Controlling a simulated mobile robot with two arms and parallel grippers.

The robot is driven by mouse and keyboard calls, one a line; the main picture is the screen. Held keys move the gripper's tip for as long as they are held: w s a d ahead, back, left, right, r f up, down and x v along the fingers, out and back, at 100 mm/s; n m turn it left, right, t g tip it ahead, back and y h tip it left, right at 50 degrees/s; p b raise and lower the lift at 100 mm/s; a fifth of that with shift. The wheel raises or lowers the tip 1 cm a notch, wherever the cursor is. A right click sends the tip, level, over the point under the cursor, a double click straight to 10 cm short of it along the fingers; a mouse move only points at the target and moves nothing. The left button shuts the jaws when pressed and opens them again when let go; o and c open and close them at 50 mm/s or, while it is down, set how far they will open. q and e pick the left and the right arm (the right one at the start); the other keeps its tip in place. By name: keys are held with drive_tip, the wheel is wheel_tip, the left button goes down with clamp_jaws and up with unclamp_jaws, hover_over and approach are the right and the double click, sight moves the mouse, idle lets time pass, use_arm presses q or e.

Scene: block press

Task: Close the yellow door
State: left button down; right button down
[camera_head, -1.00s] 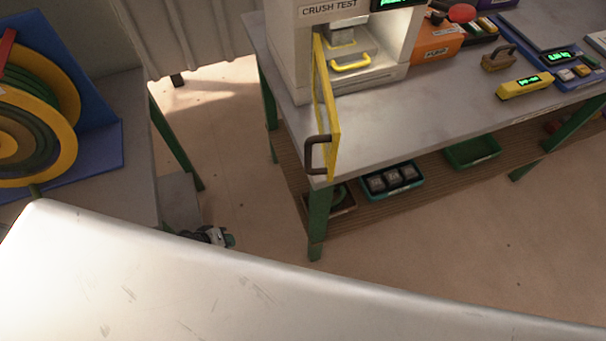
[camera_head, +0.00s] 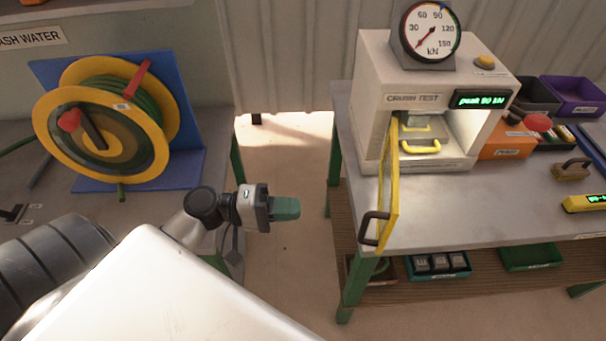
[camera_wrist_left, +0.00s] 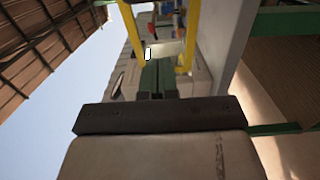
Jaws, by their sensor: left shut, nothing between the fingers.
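The yellow door (camera_head: 391,190) is a yellow-framed panel on the left side of the crush test machine (camera_head: 430,105). It stands swung open toward the front, with a dark handle (camera_head: 373,228) near its lower front end. In the left wrist view the yellow door frame (camera_wrist_left: 192,32) shows at the top, beyond my fingers. My left gripper (camera_head: 287,208) is shut and empty, over the floor gap left of the door and apart from it. Its green fingers (camera_wrist_left: 157,76) are together in the wrist view. My right gripper is not in view.
A hose reel (camera_head: 105,125) stands on the left bench. The machine's grey table (camera_head: 480,205) has an orange box (camera_head: 505,143) and a yellow device (camera_head: 588,203) to the right. Open floor (camera_head: 285,255) lies between the benches.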

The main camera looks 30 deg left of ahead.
use_arm(q)
drive_tip(key=w+d+p, duration=0.3)
drive_tip(key=d+p, duration=0.2)
drive_tip(key=d, duration=0.5)
drive_tip(key=shift+d, duration=0.3)
drive_tip(key=shift+w, duration=0.1)
